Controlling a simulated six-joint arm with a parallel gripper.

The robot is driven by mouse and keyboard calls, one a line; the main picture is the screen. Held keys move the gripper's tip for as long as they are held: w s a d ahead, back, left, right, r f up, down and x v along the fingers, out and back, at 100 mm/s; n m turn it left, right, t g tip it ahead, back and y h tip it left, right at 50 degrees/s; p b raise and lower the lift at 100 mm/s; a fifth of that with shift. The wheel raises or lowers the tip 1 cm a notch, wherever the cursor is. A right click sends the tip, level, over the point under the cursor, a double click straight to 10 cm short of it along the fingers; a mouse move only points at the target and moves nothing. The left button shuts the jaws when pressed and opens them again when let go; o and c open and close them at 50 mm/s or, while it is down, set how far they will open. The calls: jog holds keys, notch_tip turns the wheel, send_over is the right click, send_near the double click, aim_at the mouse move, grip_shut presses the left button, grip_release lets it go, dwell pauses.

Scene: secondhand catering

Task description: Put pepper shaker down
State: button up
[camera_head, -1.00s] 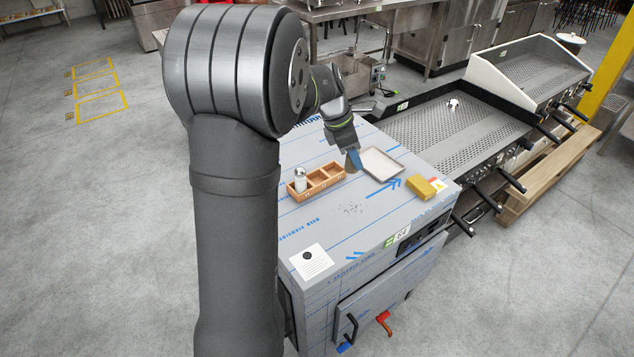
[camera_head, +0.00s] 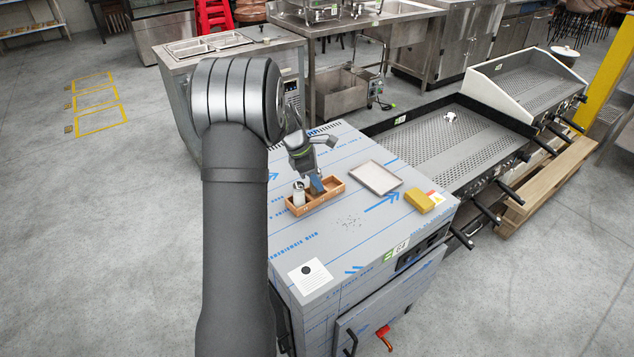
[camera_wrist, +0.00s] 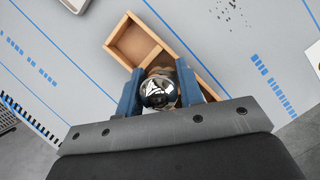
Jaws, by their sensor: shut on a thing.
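My gripper (camera_head: 317,186) is shut on the pepper shaker (camera_wrist: 158,92), whose shiny domed metal top shows between the blue fingers in the wrist view. In the head view the fingers hide the shaker. They are over the middle compartment of the wooden caddy (camera_head: 338,188), which also shows in the wrist view (camera_wrist: 118,22). Whether the shaker's base touches the caddy floor is hidden. A white shaker (camera_head: 298,196) with a metal top stands upright in the caddy's left compartment. The right compartment looks empty.
Dark specks (camera_head: 348,221) lie in front of the caddy. A white card (camera_head: 310,276) lies near the front left corner. The worktop between is clear.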

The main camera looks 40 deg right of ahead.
jog(key=shift+f, duration=0.8)
jog(key=shift+f, duration=0.1)
jog(key=o, duration=1)
jog(key=shift+f, duration=0.1)
jog(key=shift+o, duration=0.2)
jog(key=v, duration=1.2)
